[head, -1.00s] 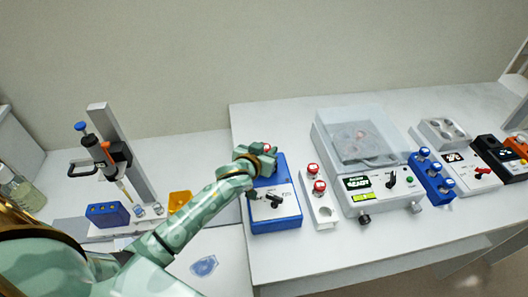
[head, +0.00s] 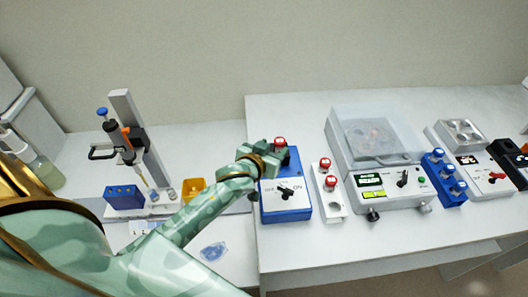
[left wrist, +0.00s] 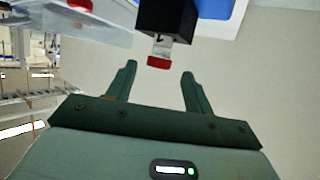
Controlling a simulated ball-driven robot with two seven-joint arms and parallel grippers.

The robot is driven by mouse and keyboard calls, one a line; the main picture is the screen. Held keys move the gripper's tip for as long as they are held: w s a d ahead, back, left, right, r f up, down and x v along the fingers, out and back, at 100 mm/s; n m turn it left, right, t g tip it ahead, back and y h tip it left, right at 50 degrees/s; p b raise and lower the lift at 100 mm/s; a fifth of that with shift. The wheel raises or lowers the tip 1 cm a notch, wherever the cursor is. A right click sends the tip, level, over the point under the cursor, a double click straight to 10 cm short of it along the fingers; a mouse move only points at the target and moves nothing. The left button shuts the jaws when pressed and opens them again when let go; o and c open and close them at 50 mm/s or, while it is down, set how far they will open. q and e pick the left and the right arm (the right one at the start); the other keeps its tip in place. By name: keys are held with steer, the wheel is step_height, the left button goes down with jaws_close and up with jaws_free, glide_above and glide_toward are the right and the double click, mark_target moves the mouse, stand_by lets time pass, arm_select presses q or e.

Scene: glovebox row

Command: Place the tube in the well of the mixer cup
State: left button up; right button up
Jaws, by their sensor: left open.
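The tube with a red cap (head: 280,143) stands in the black mixer cup at the back of the blue mixer (head: 288,216). In the left wrist view the black cup (left wrist: 165,18) shows with a short length of clear tube (left wrist: 162,48) and the red cap (left wrist: 158,62) sticking out of it. The tube's lower part is hidden inside the cup. My left gripper (head: 272,153) is open, beside the cap. In the left wrist view its two fingertips (left wrist: 158,71) are spread on either side of the cap, with visible gaps. My right gripper is out of view.
A white rack (head: 334,207) with red-capped tubes stands right of the mixer. Beyond it are a centrifuge (head: 400,205) with a clear lid and a blue rack (head: 445,178). A pipette stand (head: 128,110) and a yellow box (head: 193,190) stand at the left.

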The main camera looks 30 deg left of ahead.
arm_select(q)
steer(key=v, duration=0.6)
steer(key=shift+p, duration=0.35)
